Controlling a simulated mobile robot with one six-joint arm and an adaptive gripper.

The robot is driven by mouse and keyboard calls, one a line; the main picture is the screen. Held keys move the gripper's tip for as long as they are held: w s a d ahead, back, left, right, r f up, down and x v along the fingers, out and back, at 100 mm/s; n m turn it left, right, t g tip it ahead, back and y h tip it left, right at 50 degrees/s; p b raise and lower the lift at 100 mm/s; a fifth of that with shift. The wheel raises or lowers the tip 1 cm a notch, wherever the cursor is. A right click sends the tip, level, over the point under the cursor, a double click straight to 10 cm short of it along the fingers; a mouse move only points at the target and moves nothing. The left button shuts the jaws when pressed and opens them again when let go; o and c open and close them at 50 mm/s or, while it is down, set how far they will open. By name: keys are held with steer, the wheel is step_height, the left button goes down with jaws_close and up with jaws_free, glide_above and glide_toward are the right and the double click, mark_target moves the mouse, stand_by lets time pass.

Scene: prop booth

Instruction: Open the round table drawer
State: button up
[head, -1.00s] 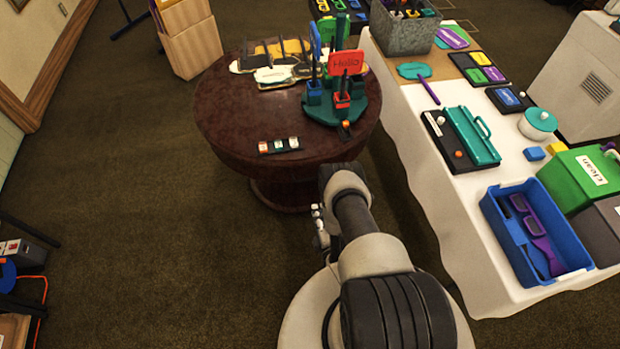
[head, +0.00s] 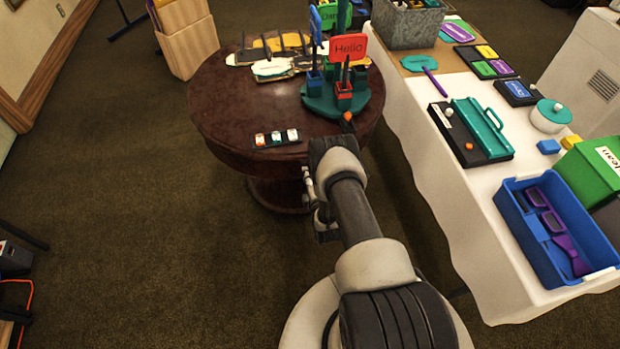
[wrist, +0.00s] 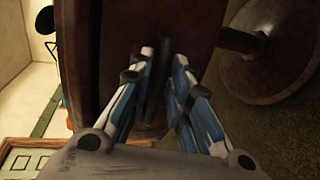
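The round table (head: 225,110) is dark reddish brown and stands on a pedestal, ahead of my arm in the head view. In the wrist view its curved side (wrist: 85,50) fills the upper left and middle. My gripper (wrist: 163,62) points at this side, its two blue and white fingers apart. A dark narrow bar, perhaps the drawer handle (wrist: 157,82), shows between the fingers; I cannot tell whether they touch it. No open drawer gap is clear. In the head view my arm hides much of the gripper and the table's near side.
On the tabletop are a teal stand (head: 322,103) with a red sign (head: 348,46) and a small dark strip with coloured pieces (head: 277,138). A white-clothed table (head: 440,190) with a blue tray (head: 530,250) stands close on the right.

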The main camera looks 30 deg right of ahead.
steer(key=shift+w, duration=0.2)
steer(key=shift+c, duration=0.2)
jaws_close()
stand_by(0.4)
